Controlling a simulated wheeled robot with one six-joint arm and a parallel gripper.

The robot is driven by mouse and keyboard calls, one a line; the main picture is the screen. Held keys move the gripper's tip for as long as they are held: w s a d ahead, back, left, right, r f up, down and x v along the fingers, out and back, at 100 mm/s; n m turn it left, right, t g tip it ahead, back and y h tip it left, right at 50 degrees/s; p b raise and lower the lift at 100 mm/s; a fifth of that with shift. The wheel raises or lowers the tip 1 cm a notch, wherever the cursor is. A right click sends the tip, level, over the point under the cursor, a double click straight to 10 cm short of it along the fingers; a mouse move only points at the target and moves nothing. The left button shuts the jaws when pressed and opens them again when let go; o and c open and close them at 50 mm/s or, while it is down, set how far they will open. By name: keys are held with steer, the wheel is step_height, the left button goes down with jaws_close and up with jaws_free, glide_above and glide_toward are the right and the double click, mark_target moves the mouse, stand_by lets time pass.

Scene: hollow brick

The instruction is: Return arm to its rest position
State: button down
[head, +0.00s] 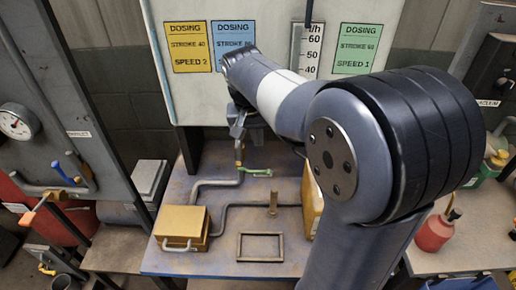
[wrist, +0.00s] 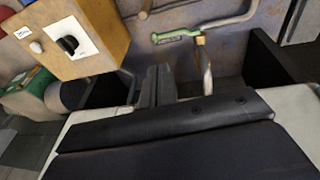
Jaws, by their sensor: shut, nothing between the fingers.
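My arm reaches across the right half of the head view, and my gripper (head: 238,128) hangs above the back of the workbench (head: 340,262). In the wrist view my gripper (wrist: 159,72) points at the bench with its fingers together and nothing between them. A green-handled valve (head: 257,172) on a pipe stands just below the gripper in the head view. The valve's green handle (wrist: 177,36) also shows beyond the fingers in the wrist view. I cannot tell whether the fingers touch it. The arm hides part of the bench and the panel behind.
A yellow box (head: 182,222) with a handle stands at the bench's front left, beside an empty rectangular frame (head: 261,246). A dosing panel (head: 270,85) with coloured cards stands behind. A gauge cabinet (head: 40,95) is left; a red bottle (head: 433,234) is on the right table.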

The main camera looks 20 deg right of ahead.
steer(key=shift+s+r, duration=0.1)
steer(key=shift+r, duration=0.35)
glide_toward(260, 171)
steer(key=b+x, duration=0.1)
steer(key=x, duration=0.4)
steer(key=shift+d+f, duration=0.1)
steer(key=shift+f, duration=0.1)
steer(key=shift+b+x, duration=0.5)
steer(key=shift+x, duration=0.25)
steer(key=shift+r, duration=0.1)
